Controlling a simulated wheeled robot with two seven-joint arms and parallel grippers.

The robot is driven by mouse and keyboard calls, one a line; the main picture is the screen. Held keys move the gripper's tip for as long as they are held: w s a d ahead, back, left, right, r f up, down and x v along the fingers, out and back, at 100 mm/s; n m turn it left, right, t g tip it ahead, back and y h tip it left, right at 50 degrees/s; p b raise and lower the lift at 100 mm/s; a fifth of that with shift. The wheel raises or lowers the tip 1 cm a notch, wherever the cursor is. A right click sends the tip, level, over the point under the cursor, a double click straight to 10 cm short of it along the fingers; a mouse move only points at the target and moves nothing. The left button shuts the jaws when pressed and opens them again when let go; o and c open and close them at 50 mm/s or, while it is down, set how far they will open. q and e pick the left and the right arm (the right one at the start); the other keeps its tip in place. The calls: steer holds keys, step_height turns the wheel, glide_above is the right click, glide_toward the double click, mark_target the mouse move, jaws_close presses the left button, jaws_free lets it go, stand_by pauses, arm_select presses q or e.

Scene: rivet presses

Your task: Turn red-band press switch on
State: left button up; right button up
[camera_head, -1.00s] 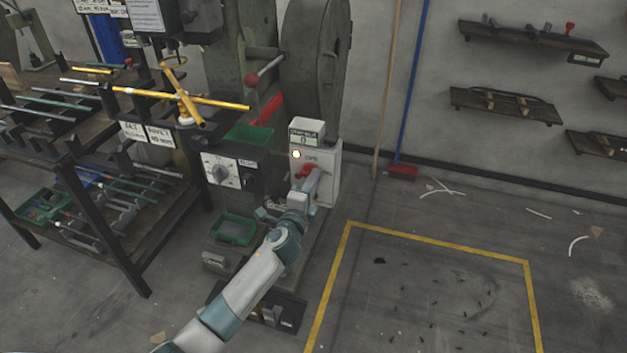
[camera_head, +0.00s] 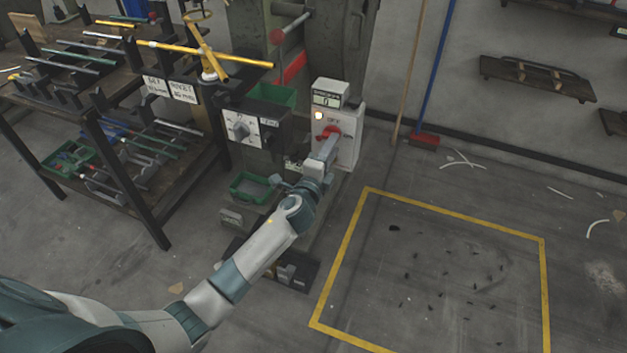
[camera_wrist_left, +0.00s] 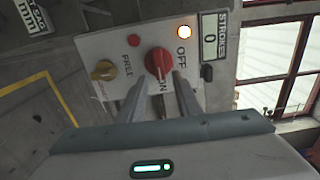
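The red-band press (camera_head: 345,40) stands at the back, with a red band (camera_head: 292,69) on its body. A lit lamp (camera_wrist_left: 184,32) sits beside OFF. The stroke counter (camera_wrist_left: 209,36) reads 0. My left gripper (camera_head: 327,146) is at the switch. In the wrist view its two fingers (camera_wrist_left: 159,84) are apart, with the knob at their tips; contact is unclear. My right gripper is out of view.
A tool rack (camera_head: 125,150) is farther left. A broom (camera_head: 424,139) leans on the wall. Yellow-marked floor (camera_head: 440,270) at right has small scattered bits.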

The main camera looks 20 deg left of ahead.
arm_select(q)
steer(key=s, duration=1.5)
steer(key=shift+a, duration=0.25)
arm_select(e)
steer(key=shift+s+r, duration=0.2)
